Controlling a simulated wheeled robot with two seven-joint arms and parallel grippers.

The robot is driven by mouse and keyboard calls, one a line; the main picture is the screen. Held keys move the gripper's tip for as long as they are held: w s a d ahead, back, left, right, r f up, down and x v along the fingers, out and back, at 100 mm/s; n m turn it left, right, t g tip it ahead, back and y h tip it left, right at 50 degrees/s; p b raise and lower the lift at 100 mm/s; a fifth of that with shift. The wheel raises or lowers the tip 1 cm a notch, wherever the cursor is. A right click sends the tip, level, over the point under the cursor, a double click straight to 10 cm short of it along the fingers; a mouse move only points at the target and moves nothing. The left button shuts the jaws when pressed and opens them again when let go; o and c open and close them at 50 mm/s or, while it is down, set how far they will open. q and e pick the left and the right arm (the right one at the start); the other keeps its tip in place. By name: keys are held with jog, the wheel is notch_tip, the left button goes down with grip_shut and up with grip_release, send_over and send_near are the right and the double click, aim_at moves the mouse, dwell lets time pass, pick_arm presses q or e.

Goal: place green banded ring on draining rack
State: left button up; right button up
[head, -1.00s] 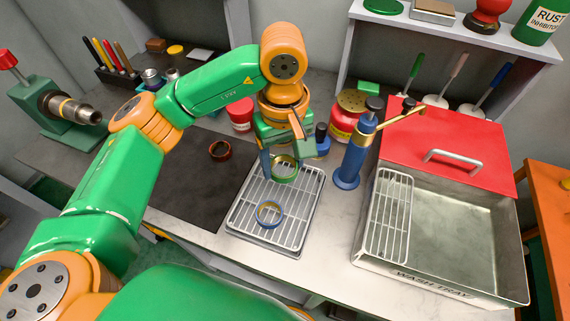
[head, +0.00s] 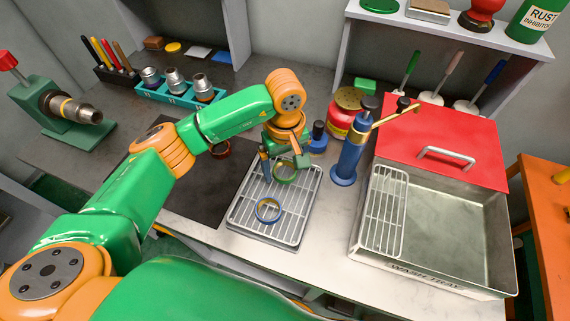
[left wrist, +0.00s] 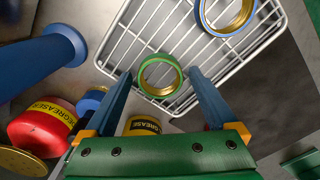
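The green banded ring (head: 285,172) is over the far part of the draining rack (head: 238,219). My left gripper (head: 282,172) points down at it, with one blue finger on each side. I cannot tell whether the ring touches the bars. A blue banded ring (head: 268,210) lies on the nearer part of the rack. My right gripper is not in view.
A blue pump-like tool (head: 350,155) stands right of the rack, beside the wash tray (head: 440,275). A red degreaser can (head: 340,120) and a blue bottle (head: 318,138) stand behind. A dark red ring (head: 220,149) lies on the dark mat (head: 190,195).

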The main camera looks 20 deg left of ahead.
pick_arm(q)
jog(key=shift+r, duration=0.5)
notch_tip(320, 180, up, 11)
jog(key=b, duration=0.1)
jog(key=shift+r, duration=0.2)
